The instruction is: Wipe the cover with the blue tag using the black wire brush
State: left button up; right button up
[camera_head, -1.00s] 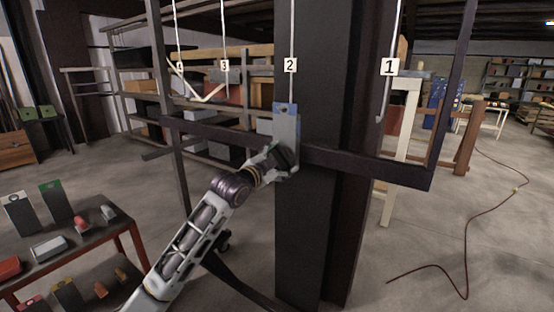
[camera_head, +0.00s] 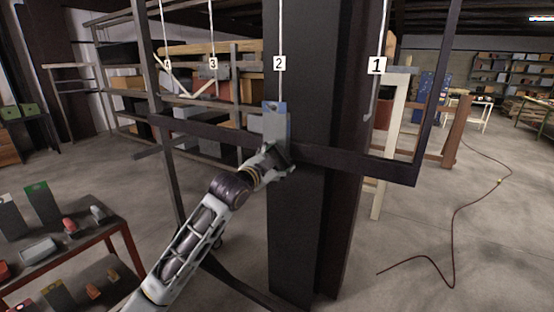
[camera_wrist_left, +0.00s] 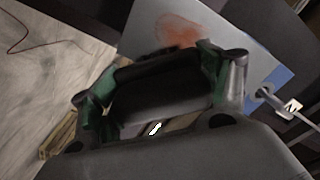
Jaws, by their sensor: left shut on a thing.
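The cover with the blue tag (camera_head: 276,125) is a flat grey plate hanging under the label 2 (camera_head: 279,64), in front of a dark column. The wrist view shows its grey face (camera_wrist_left: 143,22) with a reddish smear (camera_wrist_left: 178,30) and the blue tag (camera_wrist_left: 280,76) at one end. My left gripper (camera_head: 281,158) is at the cover's lower part. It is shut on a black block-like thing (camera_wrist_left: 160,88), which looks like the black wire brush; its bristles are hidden. I cannot tell whether it touches the cover. My right gripper is out of view.
A dark frame bar (camera_head: 355,162) crosses beside the cover. Hooks labelled 1 (camera_head: 376,66), 3 (camera_head: 213,63) and 4 hang from above. A red-legged table (camera_head: 112,232) at left holds tagged plates and small blocks. A cable (camera_head: 454,235) lies on open floor at right.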

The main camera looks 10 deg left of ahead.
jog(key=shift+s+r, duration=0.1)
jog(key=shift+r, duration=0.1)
pick_arm(q)
jog(key=shift+a, duration=0.15)
jog(key=shift+w+a, duration=0.2)
jog(key=shift+a, duration=0.1)
jog(key=shift+w+a+p, duration=0.15)
jog(key=shift+a+p, duration=0.3)
jog(key=shift+a, duration=0.05)
jog(key=shift+w+a, duration=0.3)
jog(key=shift+a, duration=0.6)
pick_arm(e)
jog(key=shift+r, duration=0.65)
